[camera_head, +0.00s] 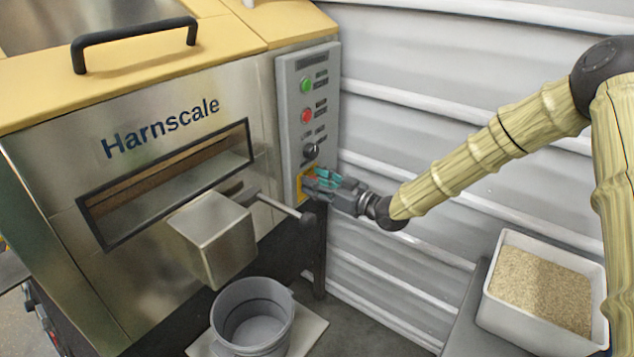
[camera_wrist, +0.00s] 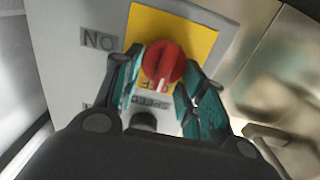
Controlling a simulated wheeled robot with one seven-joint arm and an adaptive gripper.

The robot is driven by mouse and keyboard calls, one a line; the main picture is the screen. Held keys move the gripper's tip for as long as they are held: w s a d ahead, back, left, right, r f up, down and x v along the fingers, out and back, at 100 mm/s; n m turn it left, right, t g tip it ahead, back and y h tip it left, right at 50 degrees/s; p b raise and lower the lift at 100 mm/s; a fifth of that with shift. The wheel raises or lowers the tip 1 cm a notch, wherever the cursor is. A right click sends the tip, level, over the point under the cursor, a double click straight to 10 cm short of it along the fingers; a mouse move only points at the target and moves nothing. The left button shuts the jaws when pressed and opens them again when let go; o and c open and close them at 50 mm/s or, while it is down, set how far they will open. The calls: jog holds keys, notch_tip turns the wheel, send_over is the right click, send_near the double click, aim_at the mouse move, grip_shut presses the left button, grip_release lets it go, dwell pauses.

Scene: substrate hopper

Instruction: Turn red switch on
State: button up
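The red switch (camera_wrist: 164,63) is a round knob on a yellow plate (camera_wrist: 200,38) in the wrist view. Its white mark points down in the picture, toward the label that reads upside down as OFF. An ON label (camera_wrist: 100,40), also upside down, is to the left. My gripper (camera_wrist: 163,70) has one teal-padded finger on each side of the knob, very close to it. I cannot tell whether both fingers press on it. In the head view my gripper (camera_head: 312,181) is at the yellow plate (camera_head: 307,172) low on the grey control panel and hides the knob.
Above on the panel (camera_head: 288,90) are a green button (camera_head: 306,84), a red button (camera_head: 307,116) and a black knob (camera_head: 311,150). A lever (camera_head: 280,206) sticks out left of my gripper. A grey bucket (camera_head: 252,312) stands below. A white bin of grain (camera_head: 505,317) is at right.

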jog(key=shift+m+p, duration=0.3)
jog(key=m+p, duration=0.1)
jog(key=m, duration=0.1)
jog(key=shift+w+d+r+m+p, duration=0.1)
jog(key=shift+w+d+m+p, duration=0.1)
jog(key=shift+m+p, duration=0.2)
jog(key=shift+w+d+f+m+p, duration=0.25)
jog(key=shift+m+p, duration=0.4)
jog(key=shift+m, duration=1.8)
jog(key=shift+w+a+f+m+p, duration=0.1)
jog(key=shift+f+m+p, duration=0.4)
jog(key=shift+m, duration=1.9)
jog(key=shift+w+d+f+m+p, duration=0.15)
jog(key=shift+m+p, duration=0.7)
jog(key=shift+m, duration=1.6)
jog(key=o, duration=0.9)
jog(key=shift+o, duration=0.2)
jog(key=shift+s, duration=0.1)
